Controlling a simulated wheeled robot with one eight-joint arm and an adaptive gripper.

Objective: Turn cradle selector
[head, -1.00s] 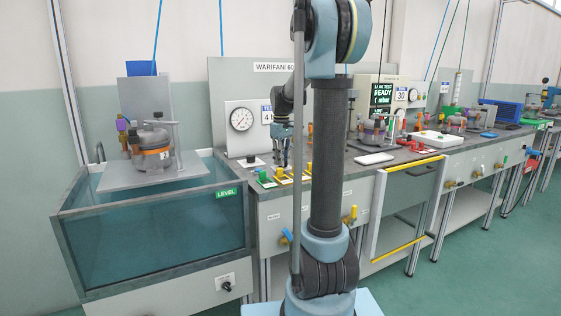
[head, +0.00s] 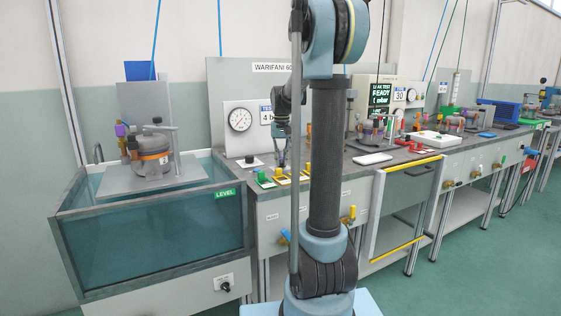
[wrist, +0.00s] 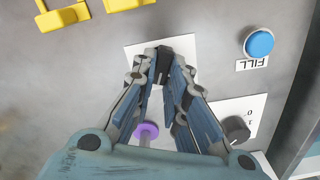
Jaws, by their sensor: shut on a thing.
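My gripper (wrist: 163,62) is shut on a small black knob (wrist: 162,75) on a white plate (wrist: 188,47) in the wrist view. The fingers hide much of the plate, so its label cannot be read. In the head view my gripper (head: 283,163) is low over the bench top, just behind the row of buttons. I cannot read which knob is the cradle selector. Another black knob (wrist: 236,129) with 0 and 1 marks sits to the right in the wrist view, apart from the fingers. A purple-capped pin (wrist: 148,130) shows between the fingers.
A blue FILL button (wrist: 259,44) and yellow button guards (wrist: 62,17) lie near the gripper. A green button (head: 263,177) is at the bench front. A water tank (head: 150,245) stands left, with a compressor (head: 150,157) on a plate above it.

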